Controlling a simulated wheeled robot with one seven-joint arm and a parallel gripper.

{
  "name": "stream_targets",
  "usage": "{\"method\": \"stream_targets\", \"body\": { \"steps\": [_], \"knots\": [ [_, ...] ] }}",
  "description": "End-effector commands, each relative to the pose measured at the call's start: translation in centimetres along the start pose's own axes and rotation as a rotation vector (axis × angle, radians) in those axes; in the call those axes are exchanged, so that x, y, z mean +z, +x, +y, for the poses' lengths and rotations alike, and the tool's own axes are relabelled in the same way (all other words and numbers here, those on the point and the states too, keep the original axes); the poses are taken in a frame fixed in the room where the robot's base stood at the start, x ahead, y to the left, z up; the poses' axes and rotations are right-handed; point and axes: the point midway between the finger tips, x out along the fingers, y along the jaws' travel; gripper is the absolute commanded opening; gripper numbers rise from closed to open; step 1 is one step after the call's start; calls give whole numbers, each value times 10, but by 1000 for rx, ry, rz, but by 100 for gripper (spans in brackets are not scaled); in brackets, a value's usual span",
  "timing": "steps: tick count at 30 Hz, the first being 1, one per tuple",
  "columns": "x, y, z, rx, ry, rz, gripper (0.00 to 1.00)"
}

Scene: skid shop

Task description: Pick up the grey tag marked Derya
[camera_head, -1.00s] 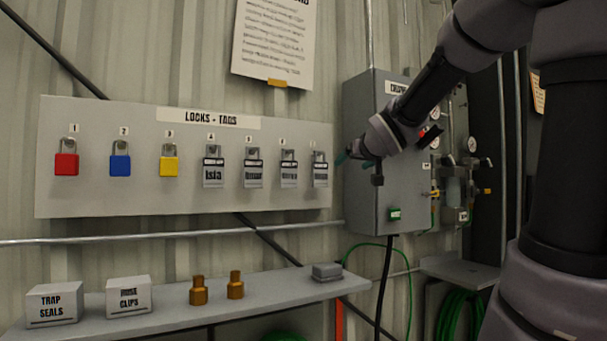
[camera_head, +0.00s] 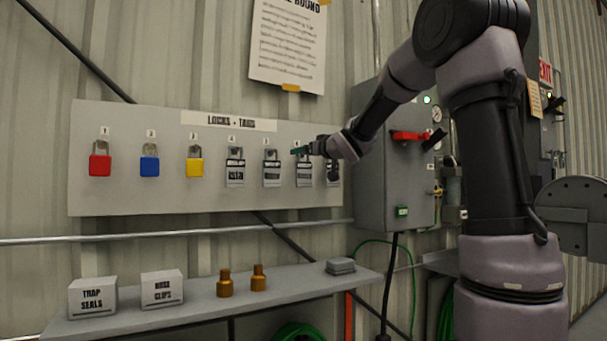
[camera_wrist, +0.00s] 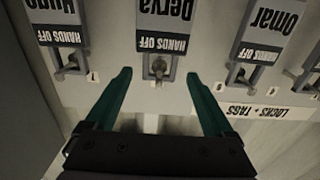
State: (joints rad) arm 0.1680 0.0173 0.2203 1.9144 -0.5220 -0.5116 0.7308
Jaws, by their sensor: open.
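The grey tag marked Derya (camera_head: 304,174) hangs on the lock board, third of the grey tags from the left. In the wrist view the Derya tag (camera_wrist: 164,15) appears upside down, with a "HANDS OFF" band and its hanger at a peg. My gripper (camera_head: 299,150) is in front of the top of this tag and partly covers it. In the wrist view my gripper (camera_wrist: 159,75) is open and empty. Its green fingers are spread to either side of the tag's hanger, apart from it.
The Omar tag (camera_wrist: 262,28) and Hugo tag (camera_wrist: 55,12) hang close on either side. Red (camera_head: 100,165), blue (camera_head: 149,166) and yellow (camera_head: 195,167) padlocks hang farther left. A grey cabinet (camera_head: 385,205) stands right of the board; a shelf (camera_head: 200,310) runs below.

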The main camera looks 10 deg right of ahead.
Motion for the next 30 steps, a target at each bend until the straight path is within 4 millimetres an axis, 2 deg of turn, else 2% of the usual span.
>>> {"method": "stream_targets", "body": {
  "steps": [3, 6, 13, 14, 15, 20, 21, 30],
  "knots": [
    [0, 17, 0, 0, 1, -1, 88],
    [0, 24, 0, 0, 0, 0, 88],
    [0, 25, 0, 1, -1, 0, 88],
    [0, 24, 0, 1, -1, 0, 80],
    [0, 24, 0, 1, -1, 0, 65],
    [0, 24, 0, 1, -1, 0, 3],
    [0, 24, 0, 1, -1, 0, 0],
    [-1, 24, 0, 1, -1, 0, 0]
  ]
}}
